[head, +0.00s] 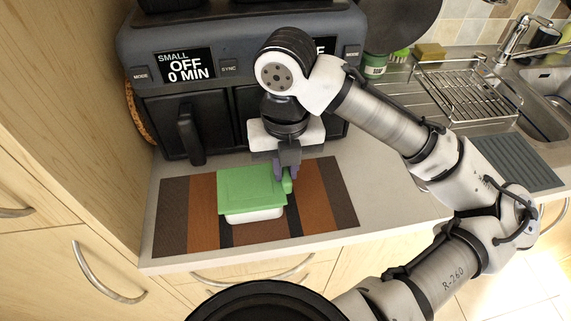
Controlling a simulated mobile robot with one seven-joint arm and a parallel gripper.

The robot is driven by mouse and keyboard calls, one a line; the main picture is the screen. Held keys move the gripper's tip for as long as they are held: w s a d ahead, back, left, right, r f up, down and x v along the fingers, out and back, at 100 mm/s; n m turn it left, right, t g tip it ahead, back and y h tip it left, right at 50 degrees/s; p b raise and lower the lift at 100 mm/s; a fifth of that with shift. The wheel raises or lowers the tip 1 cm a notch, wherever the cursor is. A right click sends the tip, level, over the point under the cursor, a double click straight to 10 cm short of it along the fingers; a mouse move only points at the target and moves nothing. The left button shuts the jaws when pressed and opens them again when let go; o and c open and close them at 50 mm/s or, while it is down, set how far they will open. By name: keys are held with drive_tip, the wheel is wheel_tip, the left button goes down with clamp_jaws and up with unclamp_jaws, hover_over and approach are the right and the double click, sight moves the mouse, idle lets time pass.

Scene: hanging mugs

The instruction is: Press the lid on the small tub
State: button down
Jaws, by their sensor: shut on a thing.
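The small tub (255,215) is white and stands on a striped mat (180,232) on the counter. The green lid (252,184) lies over the top of the tub and hides most of it. The lid looks roughly level, but I cannot tell whether it is seated all round. My gripper (286,178) points down at the lid's right side. Its fingers are shut on the green lid at its right edge, where a small green part shows beside them. The fingertips are partly hidden.
A dark two-drawer air fryer (229,88) stands close behind the mat. A wooden cabinet side (75,90) rises at the left. A wire dish rack (472,92) and sink are at the right. Bare counter lies between the mat and the grey drying mat (515,162).

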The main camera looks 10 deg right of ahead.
drive_tip(key=shift+f, duration=0.15)
drive_tip(key=c, duration=1)
unclamp_jaws()
drive_tip(key=shift+c, duration=0.2)
wheel_tip(320, 180, up, 14)
drive_tip(key=shift+s+f, duration=0.1)
drive_tip(key=shift+f, duration=0.05)
